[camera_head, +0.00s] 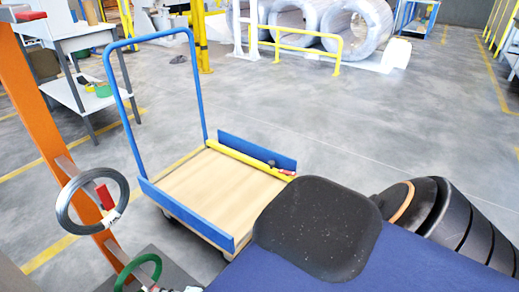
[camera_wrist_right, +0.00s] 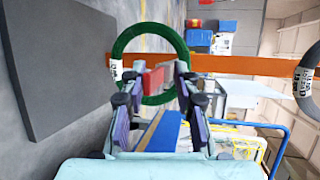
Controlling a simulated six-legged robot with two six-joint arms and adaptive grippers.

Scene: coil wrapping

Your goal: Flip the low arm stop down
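An orange post (camera_head: 45,130) stands at the left in the head view, and part of it runs sideways in the right wrist view (camera_wrist_right: 245,65). Its low arm (camera_head: 117,252) carries a green coil (camera_head: 152,263), which the right wrist view shows as a ring (camera_wrist_right: 120,48). A red stop (camera_wrist_right: 153,80) shows in front of this ring, between the fingers of my right gripper (camera_wrist_right: 157,76). The fingers are open, with gaps beside the stop; contact cannot be told. My left gripper is out of view.
A grey coil (camera_head: 68,211) with a red stop (camera_head: 105,197) hangs on the arm above. A blue-railed cart (camera_head: 205,190) stands right of the post. A dark flat plate (camera_wrist_right: 60,60) lies left in the wrist view. Open floor (camera_head: 330,130) lies beyond the cart.

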